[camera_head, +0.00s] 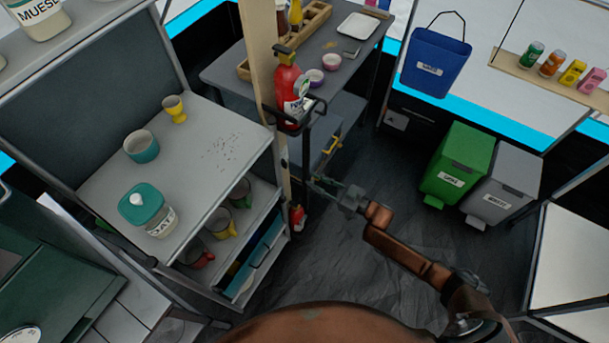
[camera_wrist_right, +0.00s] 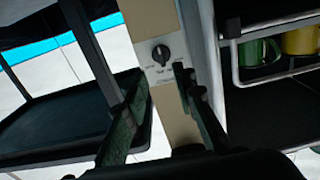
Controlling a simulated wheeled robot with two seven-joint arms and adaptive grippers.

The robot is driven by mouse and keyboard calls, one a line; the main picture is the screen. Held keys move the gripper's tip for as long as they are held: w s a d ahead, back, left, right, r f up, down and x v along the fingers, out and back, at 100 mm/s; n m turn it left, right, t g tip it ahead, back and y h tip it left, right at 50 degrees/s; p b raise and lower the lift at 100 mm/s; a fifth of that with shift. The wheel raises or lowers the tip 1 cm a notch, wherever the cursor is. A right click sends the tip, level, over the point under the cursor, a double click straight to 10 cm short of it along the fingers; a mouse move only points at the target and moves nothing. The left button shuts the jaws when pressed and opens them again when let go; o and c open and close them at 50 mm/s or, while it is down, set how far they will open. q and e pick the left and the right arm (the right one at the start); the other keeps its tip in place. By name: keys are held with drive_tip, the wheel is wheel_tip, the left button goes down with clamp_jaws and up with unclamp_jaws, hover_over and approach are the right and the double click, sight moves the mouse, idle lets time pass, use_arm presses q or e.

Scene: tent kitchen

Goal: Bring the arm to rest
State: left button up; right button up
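My right arm (camera_head: 400,248) reaches in from the lower right of the head view. Its gripper (camera_head: 322,185) is over the floor gap beside the wooden post. In the right wrist view the two fingers of the gripper (camera_wrist_right: 161,80) stand apart with nothing held between them. Behind them is a beige post (camera_wrist_right: 142,22) with a dark knob (camera_wrist_right: 161,54); I cannot tell whether the fingers touch it. My left gripper is not in view.
A shelf unit (camera_head: 95,185) with a teal cup (camera_head: 141,147), a yellow egg cup (camera_head: 174,109) and an oat jar (camera_head: 144,207) stands left. Green (camera_head: 458,165) and grey (camera_head: 502,185) bins stand right. Dark floor (camera_head: 350,265) between is clear.

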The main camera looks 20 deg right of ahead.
drive_tip(key=shift+s+d, duration=0.45)
drive_tip(key=shift+s, duration=0.05)
drive_tip(key=shift+f, duration=0.1)
